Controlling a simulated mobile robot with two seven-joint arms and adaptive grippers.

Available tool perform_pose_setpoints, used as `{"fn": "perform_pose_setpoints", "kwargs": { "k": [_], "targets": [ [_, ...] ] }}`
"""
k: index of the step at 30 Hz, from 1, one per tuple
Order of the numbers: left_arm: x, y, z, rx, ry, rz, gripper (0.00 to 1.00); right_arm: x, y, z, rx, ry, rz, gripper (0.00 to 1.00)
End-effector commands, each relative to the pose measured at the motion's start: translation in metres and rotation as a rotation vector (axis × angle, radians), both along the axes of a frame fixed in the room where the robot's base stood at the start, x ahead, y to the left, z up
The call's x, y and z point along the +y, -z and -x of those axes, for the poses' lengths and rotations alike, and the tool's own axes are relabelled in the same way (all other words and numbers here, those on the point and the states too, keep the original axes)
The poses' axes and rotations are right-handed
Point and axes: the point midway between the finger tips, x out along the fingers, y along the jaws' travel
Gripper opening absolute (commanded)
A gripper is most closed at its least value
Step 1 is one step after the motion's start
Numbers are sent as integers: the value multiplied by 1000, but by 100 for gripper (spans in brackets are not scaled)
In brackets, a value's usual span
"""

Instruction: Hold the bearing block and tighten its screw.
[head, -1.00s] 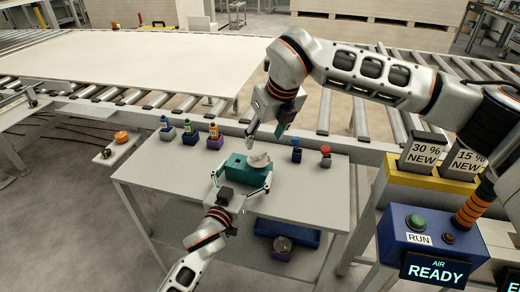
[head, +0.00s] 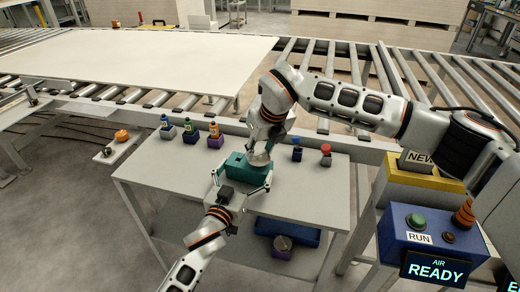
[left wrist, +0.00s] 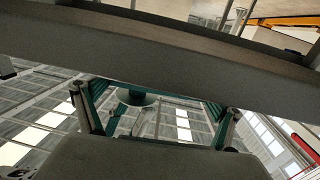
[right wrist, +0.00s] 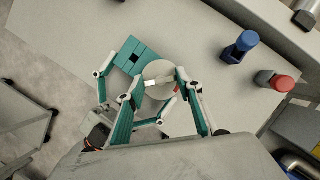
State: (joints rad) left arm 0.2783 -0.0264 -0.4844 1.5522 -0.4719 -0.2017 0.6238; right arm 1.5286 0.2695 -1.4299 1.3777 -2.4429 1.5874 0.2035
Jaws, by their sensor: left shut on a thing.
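The bearing block (head: 238,163) is a teal block on the grey table. It also shows in the right wrist view (right wrist: 126,60). A pale round head (right wrist: 158,72) with a flat bar across it, apparently the screw, sits at its right end. My left gripper (head: 243,183) is shut on the block from the near side, one finger at each end. My right gripper (right wrist: 157,88) points down over the round head, its fingers apart on either side of it. Contact there cannot be made out. The left wrist view is largely blocked by a grey surface.
Three small bottles in holders (head: 190,137) stand at the table's back left. A blue-topped piece (head: 297,149) and a red-topped piece (head: 326,154) stand to the right. The table's front right (head: 310,200) is clear. A blue tray (head: 300,236) lies below. A control box (head: 425,232) stands right.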

Motion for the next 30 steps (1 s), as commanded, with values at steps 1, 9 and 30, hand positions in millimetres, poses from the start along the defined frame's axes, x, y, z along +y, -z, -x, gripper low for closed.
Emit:
{"fn": "perform_pose_setpoints", "kwargs": {
  "k": [1, 9, 30],
  "targets": [
    [0, 0, 0, 0, 0, 0, 47, 0, 0, 0, 0, 0, 0, 14],
    [0, 0, 0, 0, 0, 0, 47, 1, -1, 0, -2, 64, 1, 14],
    [0, 0, 0, 0, -1, 0, 47, 1, 0, 0, 0, 191, 0, 53]
  ]
}}
